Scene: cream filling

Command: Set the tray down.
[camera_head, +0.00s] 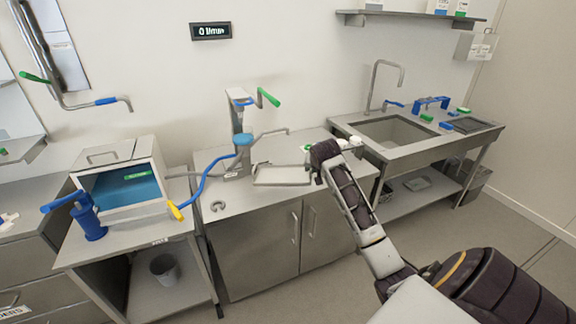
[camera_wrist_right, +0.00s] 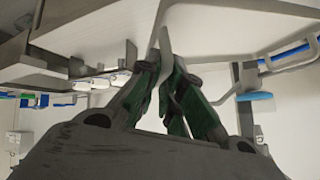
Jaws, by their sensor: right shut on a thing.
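The tray (camera_head: 283,175) is a shallow grey metal tray at the middle counter, in front of the filling stand. My right gripper (camera_head: 312,152) is at the tray's right end, at the end of my right arm. In the right wrist view its green-padded fingers (camera_wrist_right: 170,88) are closed on the tray's edge, and the pale tray (camera_wrist_right: 215,40) stretches across the top. I cannot tell whether the tray touches the counter or is held just above it. My left gripper is not in view.
The metal counter (camera_head: 240,200) has free room at its front left, beside a small grey ring (camera_head: 217,206). The filling stand (camera_head: 242,140) rises behind the tray. A sink (camera_head: 395,131) is to the right. An open box with blue inside (camera_head: 125,187) stands left.

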